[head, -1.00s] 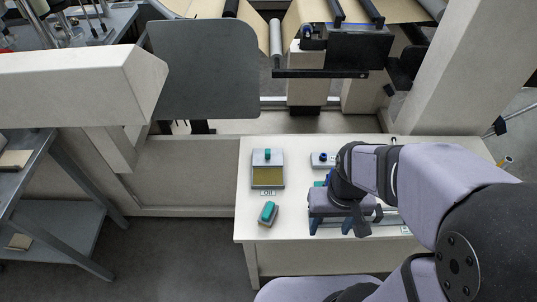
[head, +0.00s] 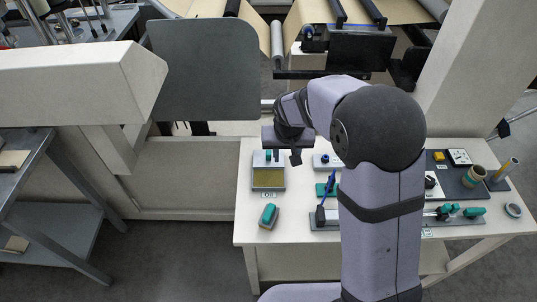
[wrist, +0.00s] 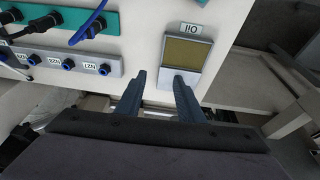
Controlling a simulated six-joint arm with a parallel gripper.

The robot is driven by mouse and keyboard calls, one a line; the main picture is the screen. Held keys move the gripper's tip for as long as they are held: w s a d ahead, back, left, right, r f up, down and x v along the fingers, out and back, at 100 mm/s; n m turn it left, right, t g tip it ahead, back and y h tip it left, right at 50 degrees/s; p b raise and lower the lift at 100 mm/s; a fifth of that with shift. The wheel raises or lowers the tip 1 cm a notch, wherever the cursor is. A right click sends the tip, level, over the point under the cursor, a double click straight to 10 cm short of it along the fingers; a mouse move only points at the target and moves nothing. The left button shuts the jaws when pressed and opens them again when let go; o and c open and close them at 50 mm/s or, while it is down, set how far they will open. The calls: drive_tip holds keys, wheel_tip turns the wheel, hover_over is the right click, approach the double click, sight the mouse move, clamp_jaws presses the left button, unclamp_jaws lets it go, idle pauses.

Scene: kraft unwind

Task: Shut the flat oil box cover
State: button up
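The flat oil box (head: 268,178) sits at the left of the white table, its olive inside showing. Its pale grey cover (head: 259,160) is a strip at the far end, with a teal knob (head: 268,155). The cover does not lie over the olive area. In the wrist view the box (wrist: 187,52) is at top centre with its label upside down, and the cover (wrist: 181,79) is nearer me. My gripper (wrist: 158,85) is open and empty; its right finger overlaps the cover in the picture. Contact cannot be told, and the knob is not visible there.
A teal-topped block (head: 269,215) lies in front of the box. A grey strip with blue fittings (wrist: 68,65) and a teal rack (wrist: 95,23) are beside it. A dark tray (head: 455,190) stands at the right. A dark panel (head: 205,70) stands behind the table.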

drive_tip(key=t, duration=0.1)
approach(268, 154)
drive_tip(key=f, duration=0.1)
drive_tip(key=shift+w+p+x, duration=0.15)
drive_tip(key=shift+p+x, duration=0.3)
drive_tip(key=shift+x, duration=1.55)
drive_tip(key=shift+w+p+x, duration=0.15)
drive_tip(key=shift+p+x, duration=0.25)
drive_tip(key=shift+x, duration=1.6)
drive_tip(key=shift+d+r, duration=0.1)
drive_tip(key=shift+d, duration=0.05)
drive_tip(key=shift+c, duration=0.6)
drive_tip(key=shift+s, duration=0.1)
clamp_jaws()
